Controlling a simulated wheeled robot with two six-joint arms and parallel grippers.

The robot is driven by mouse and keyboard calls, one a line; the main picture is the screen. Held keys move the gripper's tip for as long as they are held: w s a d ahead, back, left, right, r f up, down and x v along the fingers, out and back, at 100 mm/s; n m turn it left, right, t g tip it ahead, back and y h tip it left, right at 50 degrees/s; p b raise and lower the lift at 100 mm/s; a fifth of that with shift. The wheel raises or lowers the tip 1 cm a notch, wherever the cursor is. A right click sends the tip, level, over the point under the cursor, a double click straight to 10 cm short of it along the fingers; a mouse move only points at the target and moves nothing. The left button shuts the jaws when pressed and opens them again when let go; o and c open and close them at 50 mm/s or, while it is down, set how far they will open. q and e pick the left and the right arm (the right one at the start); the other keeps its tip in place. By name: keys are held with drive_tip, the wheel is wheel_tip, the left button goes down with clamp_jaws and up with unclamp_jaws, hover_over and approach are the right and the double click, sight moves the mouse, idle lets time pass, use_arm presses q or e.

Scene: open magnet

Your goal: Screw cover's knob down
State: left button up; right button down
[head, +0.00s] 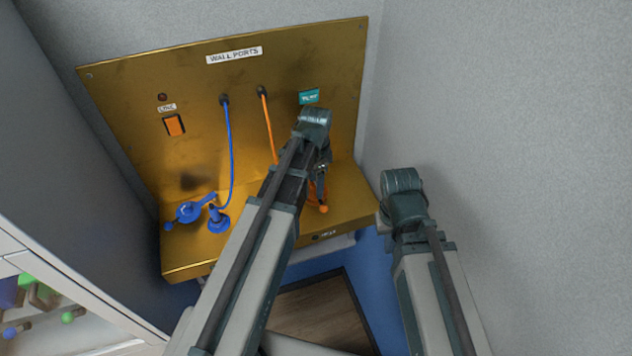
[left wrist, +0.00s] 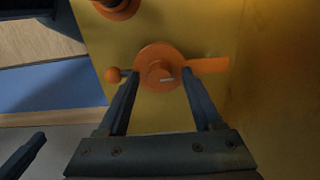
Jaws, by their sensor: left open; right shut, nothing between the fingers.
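The orange cover (left wrist: 148,55) is a round disc with a raised knob (left wrist: 161,72) bearing a pale mark. A flat orange tab extends to the right and a small ball on a stem to the left. In the head view, part of the orange cover's fitting (head: 323,209) shows below my left arm. My left gripper (left wrist: 159,76) is open, with its fingertips on either side of the knob. It also shows in the head view (head: 321,172), partly hidden by its arm. My right gripper (head: 384,221) is shut and empty, off the ledge to the right, mostly hidden by its wrist.
A brass wall panel (head: 140,90) with a ledge (head: 185,262) carries a blue cover (head: 190,211) and blue port (head: 218,220) on the left. A blue cable (head: 229,150) and an orange cable (head: 269,130) hang there. A grey wall (head: 520,120) closes the right side.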

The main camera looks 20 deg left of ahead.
sight(315, 186)
use_arm(q)
wheel_tip(315, 186, up, 14)
drive_tip(key=p, duration=1.3)
drive_tip(key=shift+f, duration=0.15)
drive_tip(key=s+n, duration=0.9)
drive_tip(key=n, duration=0.2)
drive_tip(key=s+d+f+m+b, duration=0.1)
drive_tip(key=s+d+f+b, duration=0.1)
drive_tip(key=f+b, duration=0.4)
drive_tip(key=s+d+f+m+b, duration=0.1)
drive_tip(key=d+f+b, duration=0.4)
drive_tip(key=f+b, duration=0.2)
drive_tip(key=s+d+f+m+y+b, duration=0.1)
drive_tip(key=s+d+f+b, duration=0.1)
drive_tip(key=f+b, duration=0.5)
drive_tip(key=shift+s+d+f, duration=0.25)
drive_tip(key=shift+s+d, duration=0.1)
drive_tip(key=shift+d, duration=0.5)
